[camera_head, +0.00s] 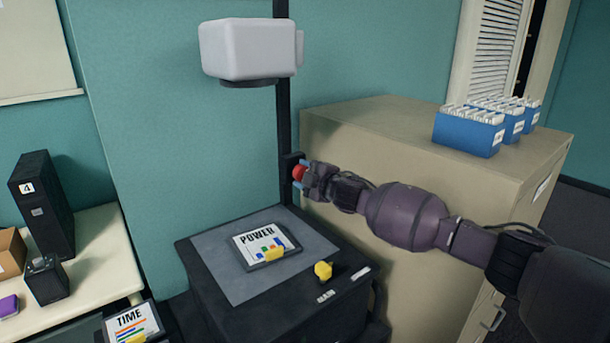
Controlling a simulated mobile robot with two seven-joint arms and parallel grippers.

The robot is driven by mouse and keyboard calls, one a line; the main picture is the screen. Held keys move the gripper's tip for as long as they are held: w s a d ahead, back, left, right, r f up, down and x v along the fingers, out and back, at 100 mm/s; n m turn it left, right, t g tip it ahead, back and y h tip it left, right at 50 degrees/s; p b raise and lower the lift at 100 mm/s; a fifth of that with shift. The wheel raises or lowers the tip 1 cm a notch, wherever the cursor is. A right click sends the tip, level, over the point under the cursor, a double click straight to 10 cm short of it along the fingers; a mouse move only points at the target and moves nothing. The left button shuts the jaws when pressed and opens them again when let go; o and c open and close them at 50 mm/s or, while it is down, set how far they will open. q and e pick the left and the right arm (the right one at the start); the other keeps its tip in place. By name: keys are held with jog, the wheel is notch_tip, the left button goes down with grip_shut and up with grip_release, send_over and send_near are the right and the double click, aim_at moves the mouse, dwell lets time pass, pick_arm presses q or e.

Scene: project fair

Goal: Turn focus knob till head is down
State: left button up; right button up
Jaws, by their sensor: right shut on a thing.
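A red focus knob (299,173) sits on the side of a dark vertical post (283,115). My right gripper (303,176) is shut on the knob, its arm reaching in from the right; the fingers hide part of the knob. The white head (247,48), a boxy unit with a dark disc beneath it, is high on the post, well above the black stand (214,300). My left gripper is not in view.
On the stand's grey mat (222,287) lies a POWER card (262,246), with a yellow knob (323,270) near the front edge. A beige cabinet (400,130) with blue file boxes (468,135) stands behind my right arm. A table at left holds a black tower (42,205).

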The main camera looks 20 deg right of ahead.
jog(key=shift+f+n+h, duration=0.1)
jog(key=shift+n+h, duration=0.4)
jog(key=shift+n, duration=4.1)
jog(key=o, duration=0.9)
pick_arm(q)
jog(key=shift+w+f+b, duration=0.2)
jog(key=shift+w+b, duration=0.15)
jog(key=shift+b, duration=0.35)
pick_arm(e)
jog(key=shift+v, duration=5.4)
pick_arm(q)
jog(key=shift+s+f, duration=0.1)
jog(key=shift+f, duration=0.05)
pick_arm(e)
jog(key=shift+s+a+f, duration=0.1)
jog(key=shift+f, duration=0.05)
